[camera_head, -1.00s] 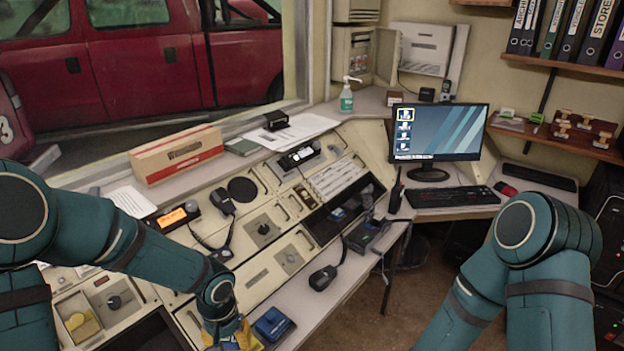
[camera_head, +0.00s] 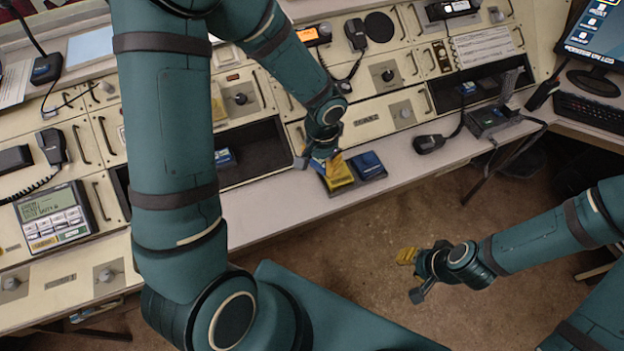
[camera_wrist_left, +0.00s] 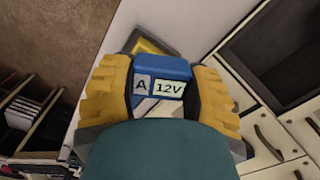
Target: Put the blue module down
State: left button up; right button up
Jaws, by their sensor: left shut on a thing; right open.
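My left gripper (camera_head: 322,158) is over the front edge of the console. In the left wrist view its yellow fingers (camera_wrist_left: 160,90) are shut on the blue module (camera_wrist_left: 162,70), marked "A" and "12V". A yellow-edged item (camera_wrist_left: 152,46) shows beyond the module in the wrist view. I cannot tell whether the module touches it. My right gripper (camera_head: 418,276) is open and empty above the floor.
A handset (camera_head: 430,143) lies further right. The light counter strip (camera_head: 270,205) to the left is clear. An open dark recess (camera_head: 255,152) is behind it. A monitor (camera_head: 600,30) stands at the right.

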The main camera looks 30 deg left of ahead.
aim_at(308, 190)
pick_arm(q)
jog(key=a+f+m+b, duration=0.1)
jog(key=f, duration=0.2)
jog(key=s+f+m+b, duration=0.1)
jog(key=f+m, duration=0.1)
jog(key=f, duration=0.2)
jog(key=a+f+m+b, duration=0.1)
jog(key=f+m, duration=0.1)
jog(key=f, duration=0.1)
jog(key=shift+s+a+f, duration=0.3)
jog(key=shift+s, duration=0.05)
jog(key=shift+r, duration=0.1)
jog(key=shift+f, duration=0.25)
jog(key=o, duration=1.2)
jog(key=shift+r, duration=0.1)
